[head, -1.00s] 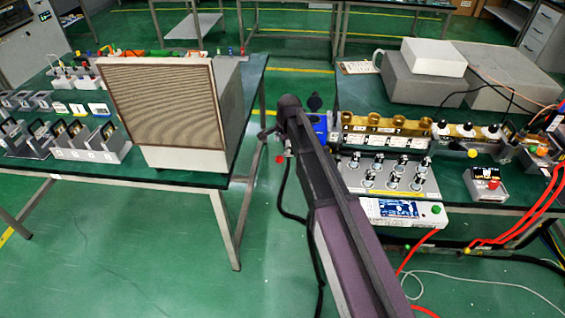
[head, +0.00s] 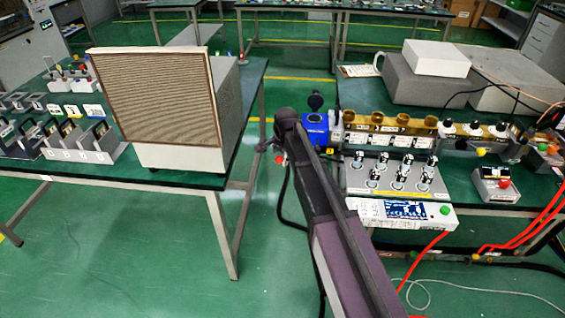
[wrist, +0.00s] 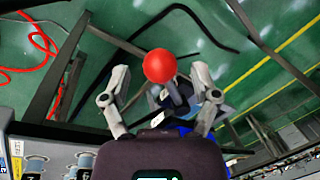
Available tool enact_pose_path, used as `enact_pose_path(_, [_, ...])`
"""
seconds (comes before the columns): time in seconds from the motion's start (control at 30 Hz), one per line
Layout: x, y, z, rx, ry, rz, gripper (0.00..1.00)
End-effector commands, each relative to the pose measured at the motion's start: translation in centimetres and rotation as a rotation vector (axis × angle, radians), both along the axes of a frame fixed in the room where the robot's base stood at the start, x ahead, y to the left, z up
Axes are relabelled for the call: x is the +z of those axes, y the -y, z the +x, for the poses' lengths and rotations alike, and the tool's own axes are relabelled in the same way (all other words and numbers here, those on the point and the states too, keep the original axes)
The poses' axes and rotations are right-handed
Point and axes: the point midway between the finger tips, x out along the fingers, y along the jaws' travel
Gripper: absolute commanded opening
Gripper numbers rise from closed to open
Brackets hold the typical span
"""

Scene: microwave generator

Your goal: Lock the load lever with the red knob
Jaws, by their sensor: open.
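The red knob (wrist: 159,66) is a round ball in the middle of the wrist view, on a short grey lever (wrist: 172,92). My gripper (wrist: 160,78) is open, with one finger on each side of the knob. Gaps show between the knob and both fingertips, and I cannot tell the depth between them. In the head view the red knob (head: 280,160) is small, beside the far end of my arm and left of a blue box (head: 316,130). My gripper is mostly hidden or too small there. The lever's mount is partly hidden.
The right bench holds a panel of metal switches (head: 395,176) and a white box with a display (head: 400,213). A cabinet with a ribbed front (head: 160,100) stands on the left bench. Red cables (head: 520,228) hang at the right. Green floor lies open between the benches.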

Motion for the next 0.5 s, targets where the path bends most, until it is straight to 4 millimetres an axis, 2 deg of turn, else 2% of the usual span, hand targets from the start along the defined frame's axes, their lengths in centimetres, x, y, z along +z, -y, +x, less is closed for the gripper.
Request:
enact_pose_path(0.1, [-0.65, -0.07, 0.09, 0.000, 0.000, 0.000, 0.78])
enact_pose_path(0.5, [-0.78, -0.11, 0.12, 0.000, 0.000, 0.000, 0.78])
